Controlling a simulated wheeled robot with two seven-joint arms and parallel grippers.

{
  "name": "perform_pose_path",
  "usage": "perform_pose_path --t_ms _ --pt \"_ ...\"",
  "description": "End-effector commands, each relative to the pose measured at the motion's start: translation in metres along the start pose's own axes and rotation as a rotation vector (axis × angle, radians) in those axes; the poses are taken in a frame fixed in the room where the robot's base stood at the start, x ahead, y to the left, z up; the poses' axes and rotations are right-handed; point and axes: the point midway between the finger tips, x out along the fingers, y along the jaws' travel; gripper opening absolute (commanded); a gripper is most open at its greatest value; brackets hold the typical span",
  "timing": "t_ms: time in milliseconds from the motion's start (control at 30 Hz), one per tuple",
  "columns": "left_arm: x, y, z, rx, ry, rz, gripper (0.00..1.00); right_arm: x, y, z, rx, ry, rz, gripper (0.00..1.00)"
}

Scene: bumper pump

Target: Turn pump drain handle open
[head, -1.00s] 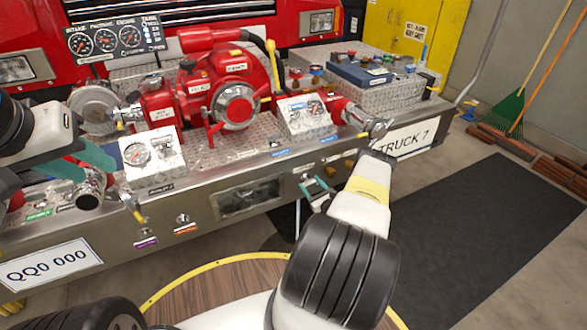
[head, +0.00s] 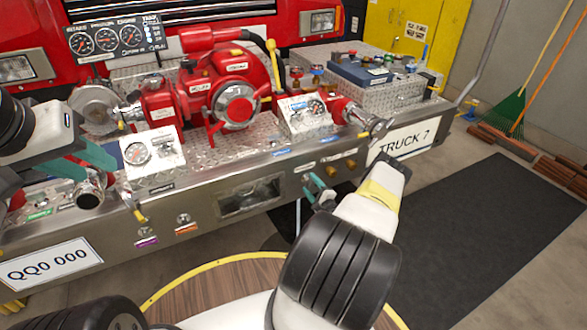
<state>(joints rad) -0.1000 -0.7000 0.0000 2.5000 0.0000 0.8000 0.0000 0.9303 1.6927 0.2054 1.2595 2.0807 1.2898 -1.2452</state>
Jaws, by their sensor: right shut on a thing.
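My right gripper (head: 319,192) is at the front face of the steel bumper (head: 275,208), right of its dark window. Its teal fingers are shut on a small handle at the panel, which the fingers mostly hide. I cannot read the label above it or tell the handle's exact angle. The red pump (head: 233,100) stands on the bumper deck behind. My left gripper (head: 92,168) is at the left, its teal fingers apart and empty, above a metal hose outlet (head: 89,193).
Two small pull knobs sit over a purple label (head: 147,242) and an orange label (head: 186,229). Brass caps (head: 340,167) and a hose nozzle (head: 366,122) are right of my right gripper. A dark mat (head: 480,220) lies on clear floor at the right.

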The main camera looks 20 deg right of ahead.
Motion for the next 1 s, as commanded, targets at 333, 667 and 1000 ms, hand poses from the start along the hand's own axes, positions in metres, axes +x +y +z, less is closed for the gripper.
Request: perform_pose_path --t_ms 333,667,1000 --pt "0.0 0.0 0.0 0.0 0.0 0.0 0.36 -0.0005 0.0018 -0.0002 -0.274 0.0 0.0 0.18" --pt "0.0 0.0 0.0 0.0 0.0 0.0 0.36 -0.0008 0.0026 -0.0005 -0.411 0.0 0.001 0.18" --pt "0.0 0.0 0.0 0.0 0.0 0.0 0.36 -0.0008 0.003 -0.0005 -0.442 0.0 0.002 0.18"
